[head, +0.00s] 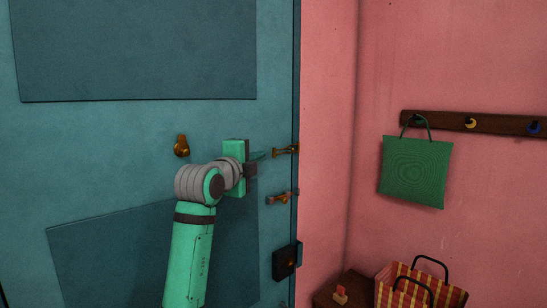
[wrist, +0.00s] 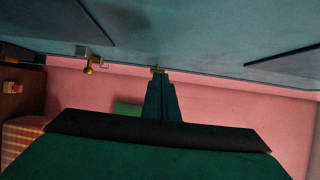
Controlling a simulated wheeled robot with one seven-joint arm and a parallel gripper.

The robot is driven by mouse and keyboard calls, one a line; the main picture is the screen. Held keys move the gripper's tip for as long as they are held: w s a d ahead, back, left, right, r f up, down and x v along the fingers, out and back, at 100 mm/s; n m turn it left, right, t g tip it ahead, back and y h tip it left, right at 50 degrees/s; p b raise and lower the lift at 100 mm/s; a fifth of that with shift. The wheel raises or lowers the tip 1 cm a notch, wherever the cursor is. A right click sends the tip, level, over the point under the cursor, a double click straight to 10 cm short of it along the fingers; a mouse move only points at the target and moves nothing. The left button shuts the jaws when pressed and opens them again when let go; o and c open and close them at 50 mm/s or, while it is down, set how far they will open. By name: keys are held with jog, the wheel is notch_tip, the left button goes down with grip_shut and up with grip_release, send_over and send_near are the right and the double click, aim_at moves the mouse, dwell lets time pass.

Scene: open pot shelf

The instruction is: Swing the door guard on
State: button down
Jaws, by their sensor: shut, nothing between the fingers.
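A brass fitting that looks like the door guard (head: 286,151) sits at the right edge of the blue-green door (head: 110,130). My gripper (head: 265,155) is shut and empty, just left of this fitting, with its fingers pointing toward it. In the wrist view the shut fingers (wrist: 160,78) reach up to the brass fitting (wrist: 157,69), which is partly hidden behind the tips. I cannot tell whether they touch it. I cannot clearly tell the guard's exact swing position.
A small bolt with a brass knob (head: 280,198) is lower on the door edge, and a dark lock box (head: 284,263) is below it. A brass knob (head: 182,146) is to the left. A green bag (head: 416,170) hangs from the rack (head: 440,122); a striped basket (head: 400,292) stands below.

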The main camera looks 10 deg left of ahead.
jog(key=shift+s+a+r, duration=0.1)
jog(key=shift+s+a, duration=0.65)
jog(key=shift+a, duration=0.1)
